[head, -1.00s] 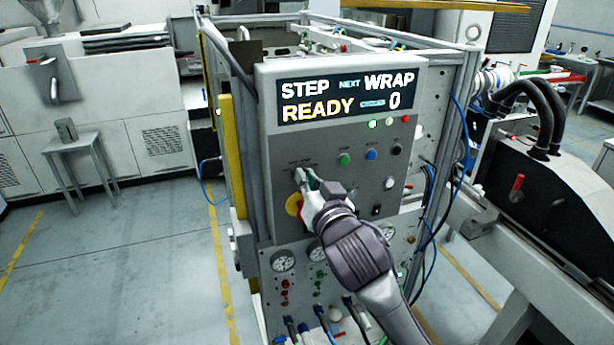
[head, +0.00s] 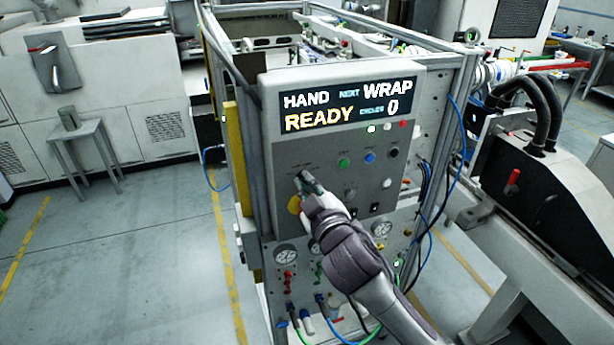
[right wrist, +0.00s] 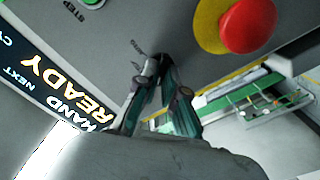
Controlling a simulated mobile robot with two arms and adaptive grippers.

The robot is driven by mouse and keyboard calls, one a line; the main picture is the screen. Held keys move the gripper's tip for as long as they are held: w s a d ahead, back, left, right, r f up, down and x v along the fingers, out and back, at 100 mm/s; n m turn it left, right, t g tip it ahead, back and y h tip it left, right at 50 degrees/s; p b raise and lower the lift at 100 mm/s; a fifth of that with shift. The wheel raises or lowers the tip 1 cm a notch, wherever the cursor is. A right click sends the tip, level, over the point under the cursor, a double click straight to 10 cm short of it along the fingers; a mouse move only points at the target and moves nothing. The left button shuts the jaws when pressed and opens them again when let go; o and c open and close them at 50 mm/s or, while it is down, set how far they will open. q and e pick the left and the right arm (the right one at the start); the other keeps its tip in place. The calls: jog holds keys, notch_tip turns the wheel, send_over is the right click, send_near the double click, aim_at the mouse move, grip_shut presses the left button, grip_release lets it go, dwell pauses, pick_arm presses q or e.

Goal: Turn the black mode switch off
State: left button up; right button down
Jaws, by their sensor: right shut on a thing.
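My right gripper (head: 307,182) is shut at the left part of the grey control panel (head: 277,160). Its fingertips are closed on the black mode switch, which they hide almost wholly in the head view. In the right wrist view the two fingers (right wrist: 160,72) come together against the panel, beside small printed labels; the switch's angle cannot be told. The display (head: 348,104) reads HAND, NEXT WRAP, READY and 0. My left gripper is not in view.
A red mushroom button on a yellow base (right wrist: 248,25) sits close to the fingers. Green (head: 343,163), blue (head: 370,157) and black (head: 394,152) buttons lie to the right. Gauges and hoses are below. A black machine (head: 530,170) stands to the right.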

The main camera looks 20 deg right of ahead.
jog(key=n+p, duration=0.2)
jog(key=n, duration=0.2)
jog(key=shift+n+p, duration=0.35)
jog(key=shift+n, duration=0.55)
jog(key=shift+a+f, duration=0.1)
jog(key=c, duration=1.3)
grip_release()
jog(key=shift+s, duration=0.1)
jog(key=s, duration=1.1)
jog(key=shift+s+d, duration=0.2)
jog(key=shift+s, duration=0.2)
